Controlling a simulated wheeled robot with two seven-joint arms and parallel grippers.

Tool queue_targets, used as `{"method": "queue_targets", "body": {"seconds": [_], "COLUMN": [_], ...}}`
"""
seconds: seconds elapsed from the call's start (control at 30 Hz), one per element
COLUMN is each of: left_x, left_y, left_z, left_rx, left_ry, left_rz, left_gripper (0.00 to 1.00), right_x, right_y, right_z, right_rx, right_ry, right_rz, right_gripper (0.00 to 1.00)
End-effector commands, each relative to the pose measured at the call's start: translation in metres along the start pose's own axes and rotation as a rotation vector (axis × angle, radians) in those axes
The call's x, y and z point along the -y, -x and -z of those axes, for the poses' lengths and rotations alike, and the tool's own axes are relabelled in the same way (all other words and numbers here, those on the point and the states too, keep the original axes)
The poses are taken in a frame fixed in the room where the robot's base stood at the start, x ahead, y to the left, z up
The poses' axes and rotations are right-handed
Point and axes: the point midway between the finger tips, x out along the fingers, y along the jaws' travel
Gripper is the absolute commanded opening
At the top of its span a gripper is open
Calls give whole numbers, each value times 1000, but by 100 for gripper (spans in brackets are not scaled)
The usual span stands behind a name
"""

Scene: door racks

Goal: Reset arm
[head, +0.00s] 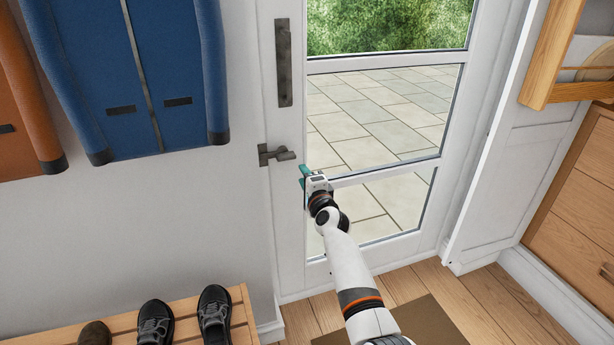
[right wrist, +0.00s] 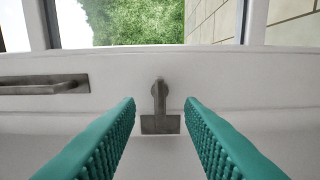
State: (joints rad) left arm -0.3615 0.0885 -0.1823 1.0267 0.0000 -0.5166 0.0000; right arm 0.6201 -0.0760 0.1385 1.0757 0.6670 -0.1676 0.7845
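My right gripper (head: 304,172) is in front of the white glazed door (head: 285,225), just below and right of the dark door handle (head: 276,154). In the right wrist view its two teal fingers (right wrist: 160,112) are spread apart with nothing between them. The handle also shows in the right wrist view (right wrist: 160,108), beyond the fingertips, and looks apart from them. The door looks closed. My left gripper is not in view.
A dark pull plate (head: 284,62) sits higher on the door. Blue (head: 150,75) and orange (head: 22,100) jackets hang at left. Shoes (head: 214,312) stand on a wooden rack (head: 185,310) at lower left. A wooden cabinet (head: 585,200) is at right. A brown mat (head: 425,325) lies on the floor.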

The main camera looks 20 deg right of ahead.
Motion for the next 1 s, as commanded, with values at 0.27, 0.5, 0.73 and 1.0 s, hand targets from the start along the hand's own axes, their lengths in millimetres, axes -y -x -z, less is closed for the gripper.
{"method": "queue_targets", "body": {"seconds": [0.27, 0.5, 0.73, 1.0], "left_x": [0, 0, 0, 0], "left_y": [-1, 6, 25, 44], "left_z": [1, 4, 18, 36], "left_rx": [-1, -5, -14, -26], "left_ry": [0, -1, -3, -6], "left_rz": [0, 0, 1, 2], "left_gripper": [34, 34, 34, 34], "right_x": [0, 38, 178, 323], "right_y": [0, 13, 90, 240], "right_z": [0, 3, 13, 19], "right_rx": [0, -11, -111, -349], "right_ry": [0, 81, 406, 788], "right_rz": [0, 79, 363, 675], "right_gripper": [35, 35, 35, 35]}}
